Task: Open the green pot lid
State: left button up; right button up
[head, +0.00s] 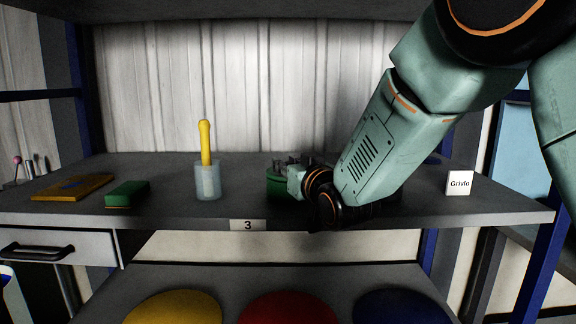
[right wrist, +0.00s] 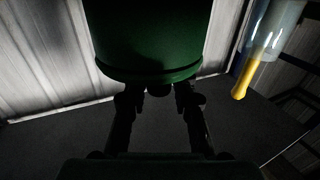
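The green pot (head: 278,188) stands on the shelf, partly hidden behind my right arm in the head view. In the right wrist view, which is upside down, the pot (right wrist: 150,35) fills the top middle, with its lid rim (right wrist: 150,76) facing the gripper. A small dark knob (right wrist: 159,90) shows at the lid's middle. My right gripper (right wrist: 158,97) is open, with one finger on each side of the knob and a gap visible between them. In the head view its fingers (head: 292,160) are just over the pot's top. My left gripper is not in view.
A clear cup (head: 208,184) with a yellow-handled tool (head: 205,143) stands left of the pot. Further left are a green block (head: 127,194) and a yellow-brown board (head: 73,187). A white Grivlo card (head: 459,183) stands at right. The shelf (head: 165,210) is clear in front of the cup.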

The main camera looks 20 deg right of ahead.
jog(key=shift+s+d+r, duration=0.1)
jog(key=shift+s, duration=0.1)
jog(key=c, duration=0.3)
grip_shut()
